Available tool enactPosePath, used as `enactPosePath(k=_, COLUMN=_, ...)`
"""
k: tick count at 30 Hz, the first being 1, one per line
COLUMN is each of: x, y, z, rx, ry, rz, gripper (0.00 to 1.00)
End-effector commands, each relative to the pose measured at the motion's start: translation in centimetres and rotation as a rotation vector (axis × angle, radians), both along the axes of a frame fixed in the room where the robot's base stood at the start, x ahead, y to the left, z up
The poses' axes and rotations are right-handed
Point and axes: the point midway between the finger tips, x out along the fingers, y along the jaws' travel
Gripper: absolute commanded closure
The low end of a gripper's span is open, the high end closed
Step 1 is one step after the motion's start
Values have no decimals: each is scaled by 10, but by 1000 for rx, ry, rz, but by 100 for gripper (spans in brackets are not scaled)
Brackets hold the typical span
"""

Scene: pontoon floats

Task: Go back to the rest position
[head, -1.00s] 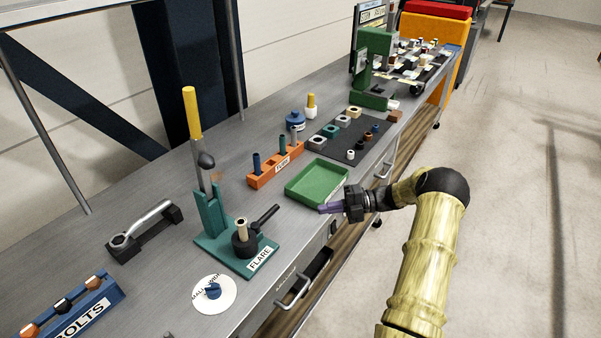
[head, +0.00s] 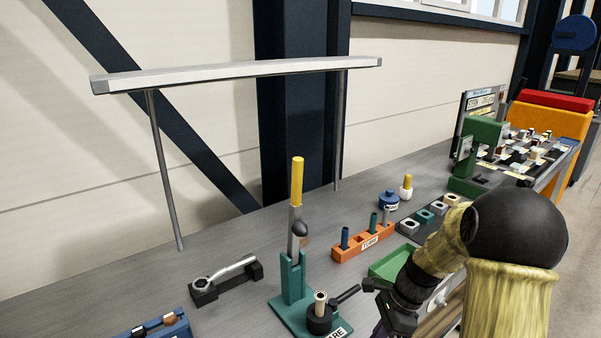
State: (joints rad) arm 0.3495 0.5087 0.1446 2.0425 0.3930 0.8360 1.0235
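My gripper (head: 384,308) is low in the head view, right of centre, at the front of the workbench. It is dark, with a purple tint near the bottom edge of the picture. My yellow, wood-like arm with its large black joint rises behind it on the right. The fingertips are partly cut off or hidden, so I cannot tell whether they are open, shut or holding something. The green tray (head: 388,266) is just behind my gripper and partly covered by my arm.
A teal lever press (head: 292,278) with a yellow handle stands left of my gripper. An orange rack (head: 362,243) with pegs is behind it. A clamp tool (head: 228,280) and a blue bolt rack (head: 160,328) lie left. A green machine (head: 478,150) stands farther right.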

Motion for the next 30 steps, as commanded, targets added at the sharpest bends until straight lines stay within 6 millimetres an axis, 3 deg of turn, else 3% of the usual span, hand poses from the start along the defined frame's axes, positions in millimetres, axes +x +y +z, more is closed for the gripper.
enactPosePath(k=15, x=-95, y=20, z=49, rx=-366, ry=-527, rz=1325, gripper=100)
enactPosePath(k=20, x=-105, y=22, z=53, rx=-403, ry=-577, rz=1492, gripper=100)
enactPosePath(k=30, x=-105, y=22, z=52, rx=-404, ry=-577, rz=1498, gripper=100)
